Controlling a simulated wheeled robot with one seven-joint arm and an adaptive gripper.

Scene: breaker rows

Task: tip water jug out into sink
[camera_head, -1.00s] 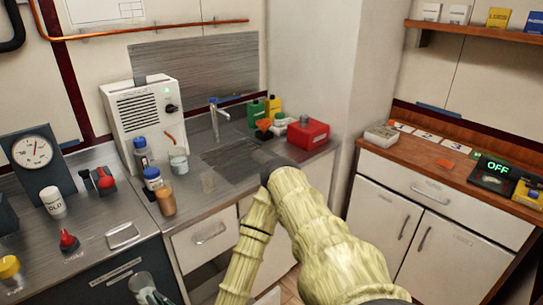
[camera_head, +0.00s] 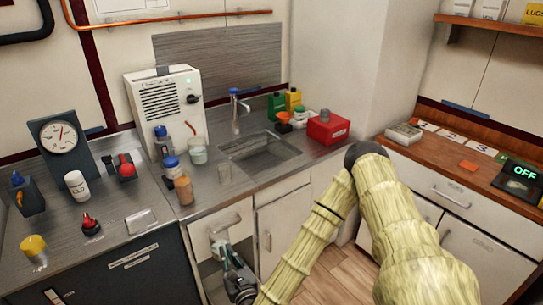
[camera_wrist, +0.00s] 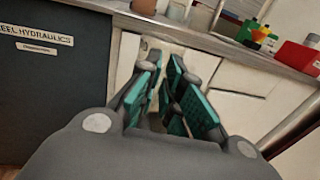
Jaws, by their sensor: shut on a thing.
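My gripper (camera_head: 224,248) is in front of the cabinet below the counter, lower than the sink. It is shut on a clear vessel, seemingly the water jug (camera_head: 219,232), which looks roughly upright. Its outline is faint against the pale cabinet, and I cannot tell how much water it holds. In the wrist view the teal-padded fingers of my gripper (camera_wrist: 165,75) hide most of what lies between them. The sink (camera_head: 262,149) is a steel basin set in the counter, up and to the right of my gripper, with a tap (camera_head: 236,108) behind it.
A small clear glass (camera_head: 224,173) stands at the sink's left front. A beaker (camera_head: 198,152), an orange-brown bottle (camera_head: 184,190) and blue-capped bottles stand further left. A red box (camera_head: 328,128) and several bottles stand right of the sink. The counter's front edge lies above my gripper.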

